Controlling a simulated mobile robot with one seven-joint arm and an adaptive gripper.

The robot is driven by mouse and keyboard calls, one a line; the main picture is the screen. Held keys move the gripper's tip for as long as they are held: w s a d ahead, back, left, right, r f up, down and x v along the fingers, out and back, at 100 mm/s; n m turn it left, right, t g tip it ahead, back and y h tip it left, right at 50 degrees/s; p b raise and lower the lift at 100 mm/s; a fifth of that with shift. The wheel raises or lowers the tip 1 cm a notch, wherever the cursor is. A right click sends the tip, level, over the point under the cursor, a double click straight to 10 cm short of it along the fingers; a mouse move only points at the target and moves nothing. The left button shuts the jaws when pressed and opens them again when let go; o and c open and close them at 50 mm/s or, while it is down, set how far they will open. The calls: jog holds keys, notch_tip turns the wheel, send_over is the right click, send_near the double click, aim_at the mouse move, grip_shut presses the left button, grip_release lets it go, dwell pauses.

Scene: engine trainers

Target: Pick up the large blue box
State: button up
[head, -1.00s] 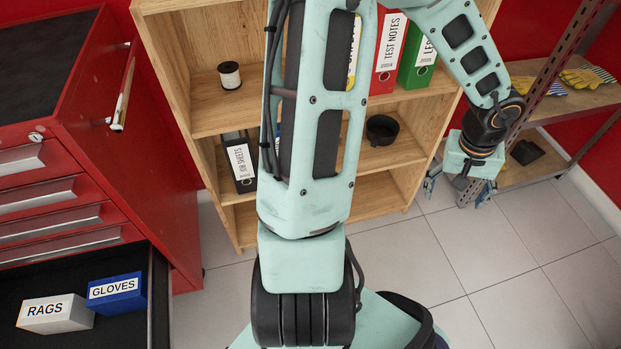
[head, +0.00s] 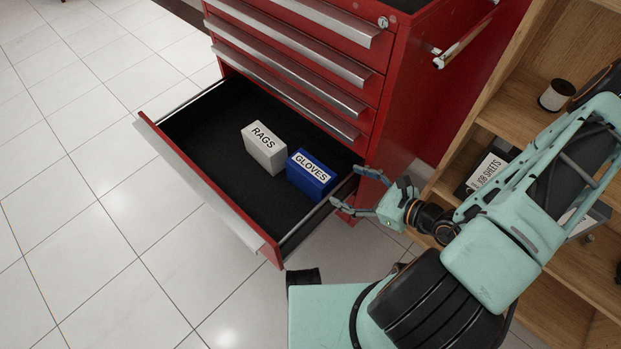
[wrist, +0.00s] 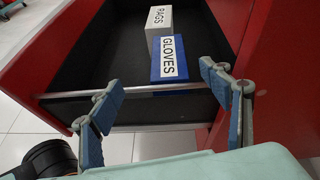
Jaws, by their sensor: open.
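The blue box labelled GLOVES (head: 309,179) sits in the open bottom drawer, near the drawer's right side wall. A white box labelled RAGS (head: 264,153) stands beside it. In the wrist view the blue box (wrist: 180,72) lies beyond the drawer's side rail, its lower part hidden by the rail. My gripper (head: 344,191) is open and empty, just outside the drawer's right side wall. Its fingers (wrist: 165,103) are spread wide in the wrist view, with the blue box ahead between and beyond them.
The red cabinet (head: 395,110) rises behind the open drawer (head: 205,150), with closed drawers above it. The drawer's side wall (head: 318,222) stands between my gripper and the box. A wooden shelf (head: 500,105) is at right. Tiled floor (head: 80,200) is clear at left.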

jog(key=f+m, duration=0.2)
jog(key=b, duration=0.2)
send_near(313, 169)
jog(key=a, duration=0.1)
jog(key=a+f, duration=0.1)
jog(key=shift+w+a+h, duration=0.25)
jog(key=shift+w+h, duration=0.05)
jog(key=shift+w, duration=0.05)
jog(key=b+x, duration=0.1)
jog(key=x, duration=0.2)
jog(key=b+x, duration=0.1)
jog(key=x, duration=0.1)
jog(key=shift+w, duration=0.6)
grip_shut()
